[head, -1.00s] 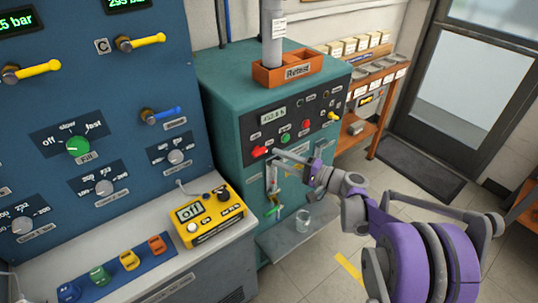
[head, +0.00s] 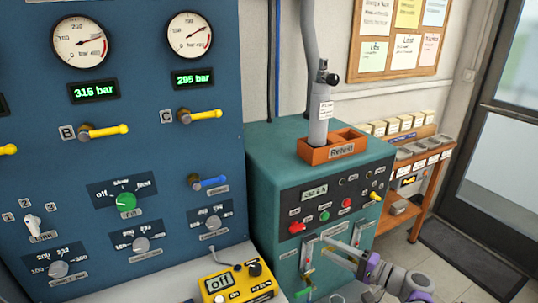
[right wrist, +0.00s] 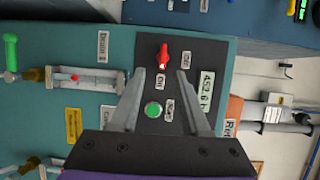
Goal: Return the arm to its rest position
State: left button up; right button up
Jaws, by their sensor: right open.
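My right arm, purple and grey, comes in at the lower right of the head view. Its right gripper (head: 328,241) is in front of the teal test unit (head: 262,150), just right of and below the red knob (head: 297,228). In the right wrist view the two fingers of the right gripper (right wrist: 160,76) stand apart with nothing between them. Past them are the dark control panel (right wrist: 205,50), the red knob (right wrist: 164,56) and a green button (right wrist: 153,109). My left gripper is not in view.
A blue gauge panel (head: 150,150) fills the left, with a yellow meter (head: 237,283) on the ledge below. An orange Retest tray (head: 345,150) holds a grey cylinder (head: 319,125) atop the teal unit. Floor (head: 440,265) shows free at the lower right.

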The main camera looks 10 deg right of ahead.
jog(key=s+a+n+g+h+p, duration=0.4)
jog(key=s+a+g+h+p, duration=0.15)
jog(key=s+a, duration=0.75)
jog(key=s+d+n+g+h+p, duration=0.1)
jog(key=s+d+n+h, duration=0.1)
jog(key=s, duration=0.5)
jog(key=s+d+n+g+h+p, duration=0.1)
jog(key=s+d+n+h+p, duration=0.1)
jog(key=s, duration=0.5)
jog(key=shift+s+d+f+n+h+p, duration=0.3)
jog(key=shift+d+n+h, duration=0.4)
jog(key=shift+d+h, duration=0.45)
jog(key=shift+a, duration=0.1)
jog(key=shift+c, duration=0.3)
